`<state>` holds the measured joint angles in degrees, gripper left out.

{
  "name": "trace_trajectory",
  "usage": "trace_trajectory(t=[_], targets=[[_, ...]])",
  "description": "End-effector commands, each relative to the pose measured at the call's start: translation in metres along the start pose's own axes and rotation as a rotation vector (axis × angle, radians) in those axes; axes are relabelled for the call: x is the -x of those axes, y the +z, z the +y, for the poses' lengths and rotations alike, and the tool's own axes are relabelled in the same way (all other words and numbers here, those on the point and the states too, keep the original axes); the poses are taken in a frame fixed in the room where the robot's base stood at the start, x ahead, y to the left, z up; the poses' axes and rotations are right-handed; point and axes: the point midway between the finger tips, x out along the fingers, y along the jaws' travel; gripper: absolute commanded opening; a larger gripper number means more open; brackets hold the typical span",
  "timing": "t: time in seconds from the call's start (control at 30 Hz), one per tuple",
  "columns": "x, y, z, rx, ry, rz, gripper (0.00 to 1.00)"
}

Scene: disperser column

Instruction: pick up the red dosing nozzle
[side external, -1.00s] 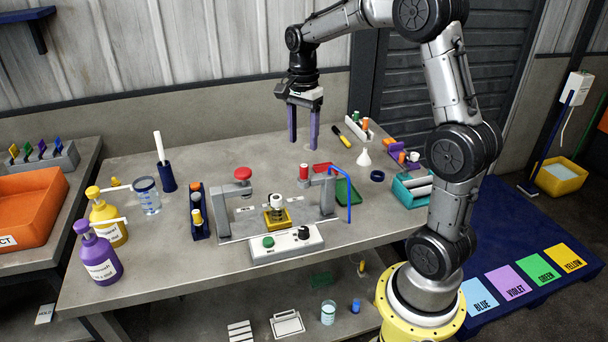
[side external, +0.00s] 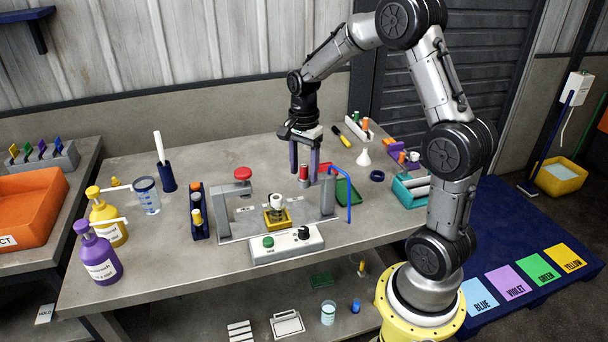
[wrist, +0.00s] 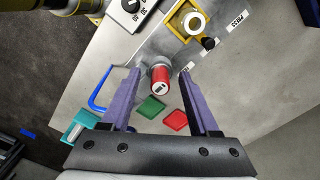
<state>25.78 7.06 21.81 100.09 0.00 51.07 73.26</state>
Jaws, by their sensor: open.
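The red dosing nozzle (side external: 304,172) stands upright in a grey holder arm at the right end of the disperser fixture. In the wrist view its red top with a white label (wrist: 160,80) shows between my fingers. My gripper (side external: 304,175) is open, with its two violet fingers pointing down on either side of the nozzle. In the wrist view the gripper (wrist: 162,72) has a clear gap on both sides of the nozzle. Whether the fingertips have reached below its top is hard to tell.
A blue bent tube (side external: 349,190) stands just right of the holder. A teal rack (side external: 411,190) is farther right.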

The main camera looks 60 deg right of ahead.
Motion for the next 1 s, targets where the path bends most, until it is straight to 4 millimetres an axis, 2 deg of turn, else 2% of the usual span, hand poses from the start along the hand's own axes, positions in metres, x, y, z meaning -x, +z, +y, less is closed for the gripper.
trace_trajectory(t=[0.03,0.37,0.77,1.0], targets=[[0.0,0.0,0.0,0.0,0.0,0.0,0.59],[0.001,0.0,0.0,0.0,-0.001,0.0,0.0],[0.002,0.0,-0.001,0.0,-0.002,0.001,0.0],[0.022,-0.001,-0.002,0.0,-0.007,0.002,0.0]])
